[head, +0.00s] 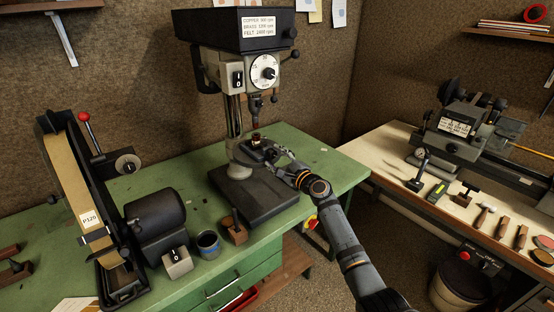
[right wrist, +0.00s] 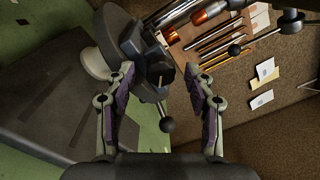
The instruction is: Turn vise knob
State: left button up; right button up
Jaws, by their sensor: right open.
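The drill press vise (head: 258,153) is a dark block on the round table of the drill press. In the right wrist view, the vise (right wrist: 135,40) shows at upper middle, with a dark round knob end (right wrist: 160,73) facing the camera. A thin bar with a black ball (right wrist: 167,125) appears below that end. My right gripper (head: 277,154) reaches in from the right beside the vise. In the right wrist view the gripper (right wrist: 162,78) is open, with one finger on each side of the knob end and nothing gripped. Whether a finger touches it I cannot tell. My left gripper is not in view.
The drill press (head: 245,30) stands over the vise on the green bench (head: 180,190). A lathe (head: 465,130) and hand tools occupy the right bench (head: 385,150).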

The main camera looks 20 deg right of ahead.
jog(key=v, duration=1.2)
jog(key=shift+a, duration=0.1)
